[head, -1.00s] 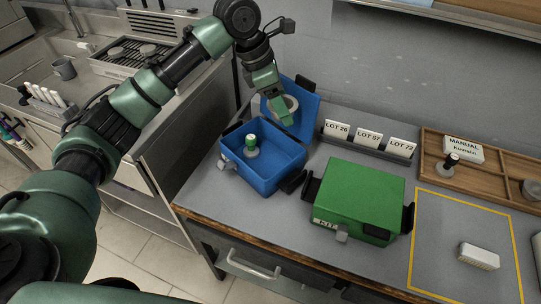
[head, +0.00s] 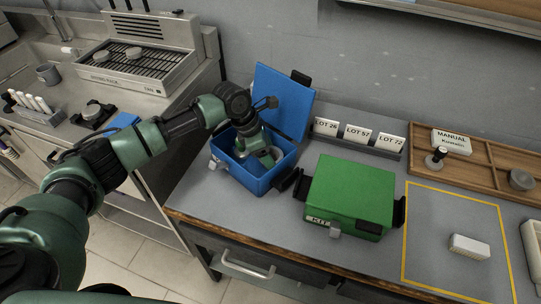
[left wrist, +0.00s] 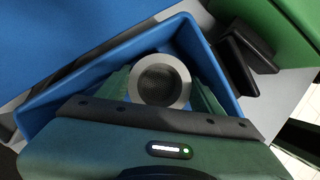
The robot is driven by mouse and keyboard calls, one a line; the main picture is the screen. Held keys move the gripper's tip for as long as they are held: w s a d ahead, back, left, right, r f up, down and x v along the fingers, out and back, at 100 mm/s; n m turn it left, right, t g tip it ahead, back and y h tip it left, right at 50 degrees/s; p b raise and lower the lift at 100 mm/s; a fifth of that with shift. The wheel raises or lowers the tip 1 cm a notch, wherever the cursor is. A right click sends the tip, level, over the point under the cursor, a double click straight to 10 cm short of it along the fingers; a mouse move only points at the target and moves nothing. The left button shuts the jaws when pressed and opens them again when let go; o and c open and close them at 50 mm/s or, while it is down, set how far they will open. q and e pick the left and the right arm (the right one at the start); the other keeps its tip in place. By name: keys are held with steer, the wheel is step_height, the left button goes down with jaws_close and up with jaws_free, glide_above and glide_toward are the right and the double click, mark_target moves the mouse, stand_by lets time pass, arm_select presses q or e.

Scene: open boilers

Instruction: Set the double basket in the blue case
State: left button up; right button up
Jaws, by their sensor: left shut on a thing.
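The blue case (head: 262,186) stands open on the counter, its lid (head: 284,100) tilted up at the back. My left gripper (head: 266,156) reaches down into the case and is shut on the double basket (head: 272,158), a round metal ring. In the left wrist view the basket (left wrist: 160,80) shows its perforated mesh between my green fingers, inside the blue walls (left wrist: 206,62). Whether it touches the case floor I cannot tell. My right gripper is not in view.
A closed green case (head: 350,190) labelled KIT stands just right of the blue one. Lot cards (head: 358,134) stand behind it. A wooden tray (head: 486,165) and a yellow-outlined area with a white block (head: 469,247) lie at the right.

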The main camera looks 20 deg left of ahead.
arm_select(q)
steer(key=shift+s+f, duration=0.1)
steer(key=shift+f, duration=0.25)
steer(key=shift+d, duration=0.1)
steer(key=o, duration=1.1)
steer(key=v, duration=1.2)
steer(key=shift+r, duration=0.25)
steer(key=shift+f, duration=0.1)
